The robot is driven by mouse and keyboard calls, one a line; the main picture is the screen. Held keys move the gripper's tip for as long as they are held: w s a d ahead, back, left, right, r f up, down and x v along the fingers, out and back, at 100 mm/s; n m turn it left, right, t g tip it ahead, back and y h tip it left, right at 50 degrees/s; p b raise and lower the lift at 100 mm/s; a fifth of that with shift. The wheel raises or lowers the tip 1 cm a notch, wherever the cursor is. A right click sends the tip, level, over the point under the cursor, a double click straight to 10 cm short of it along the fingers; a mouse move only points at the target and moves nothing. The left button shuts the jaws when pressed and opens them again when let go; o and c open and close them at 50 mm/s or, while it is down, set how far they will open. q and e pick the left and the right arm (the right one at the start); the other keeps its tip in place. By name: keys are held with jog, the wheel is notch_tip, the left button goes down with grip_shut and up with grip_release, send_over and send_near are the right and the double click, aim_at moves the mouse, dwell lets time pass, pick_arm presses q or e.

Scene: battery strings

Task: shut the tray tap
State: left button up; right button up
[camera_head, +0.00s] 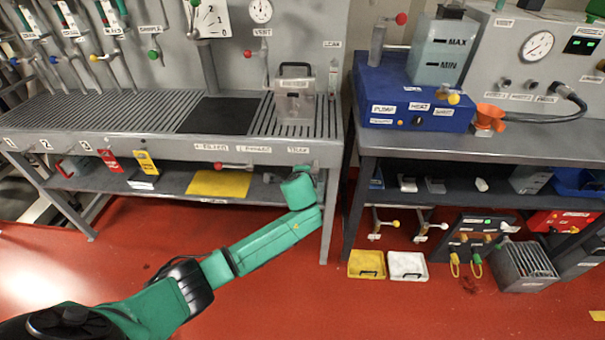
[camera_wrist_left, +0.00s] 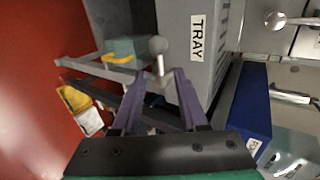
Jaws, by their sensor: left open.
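The tray tap (camera_wrist_left: 158,46) shows in the left wrist view as a pale round knob on a short stem, beside the wall with the TRAY label (camera_wrist_left: 197,37). My left gripper (camera_wrist_left: 160,76) is open, its two dark purple fingers reaching toward the tap, with the stem between the fingertips in this view. I cannot tell whether the fingers touch it. In the head view my green left arm reaches up to the bench front, and the gripper end (camera_head: 303,176) is just below the TRAY label (camera_head: 298,150). There the tap is mostly hidden behind my gripper. My right gripper is not in view.
A red-knobbed tap (camera_head: 235,166) sits on the bench front to the left. A clear lidded container (camera_head: 295,98) stands on the slatted bench above. A second bench (camera_head: 440,146) with a blue unit (camera_head: 392,82) stands to the right across a narrow gap. Red floor in front is clear.

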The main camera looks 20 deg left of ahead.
pick_arm(q)
jog(key=v, duration=0.7)
jog(key=shift+p, duration=0.3)
jog(key=shift+s+f, duration=0.1)
jog(key=shift+s, duration=0.05)
jog(key=s+a+f+n+g, duration=0.2)
jog(key=s+f, duration=0.2)
jog(key=f, duration=0.5)
jog(key=s+a+f+n+g+h, duration=0.15)
jog(key=s+f, duration=0.25)
jog(key=f, duration=0.5)
jog(key=s+a+f+n+g, duration=0.2)
jog(key=s+f, duration=0.2)
jog(key=f, duration=0.6)
jog(key=s+f+n+g, duration=0.1)
jog(key=s+f, duration=0.4)
jog(key=s, duration=0.6)
jog(key=s+a+f+n+g+h, duration=0.1)
jog(key=s+f+n, duration=0.3)
jog(key=s, duration=0.8)
jog(key=s+a+f+n+g, duration=0.1)
jog(key=s+f+n+g, duration=0.1)
jog(key=s+f, duration=0.6)
jog(key=s, duration=0.3)
jog(key=shift+s+f, duration=0.15)
jog(key=shift+s, duration=0.15)
jog(key=shift+a, duration=0.2)
